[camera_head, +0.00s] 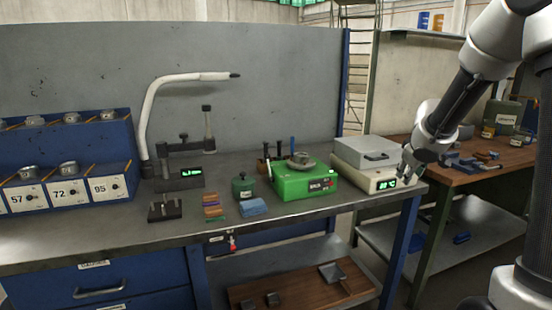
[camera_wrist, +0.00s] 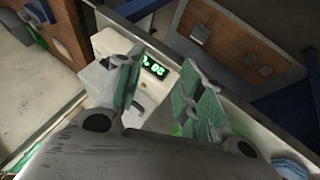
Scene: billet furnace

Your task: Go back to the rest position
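My gripper (camera_head: 409,174) hangs at the right end of the steel bench, close to the front right corner of a cream-white furnace unit (camera_head: 366,184) with a green digital display. A grey lidded box (camera_head: 365,153) sits on top of that unit. In the wrist view my gripper (camera_wrist: 165,82) has its two green-padded fingers spread apart, with nothing held between them. The white unit (camera_wrist: 112,45) and its lit display (camera_wrist: 155,67) show beyond the fingers. Whether a finger touches the unit is unclear.
A green device (camera_head: 302,184), a green canister (camera_head: 242,187) and a blue cloth (camera_head: 253,207) stand left of the unit. A lamp arm (camera_head: 180,77) rises further left, near blue numbered bins (camera_head: 65,192). A wooden-topped bench (camera_head: 475,174) with parts stands right. The bench front (camera_head: 130,238) is clear.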

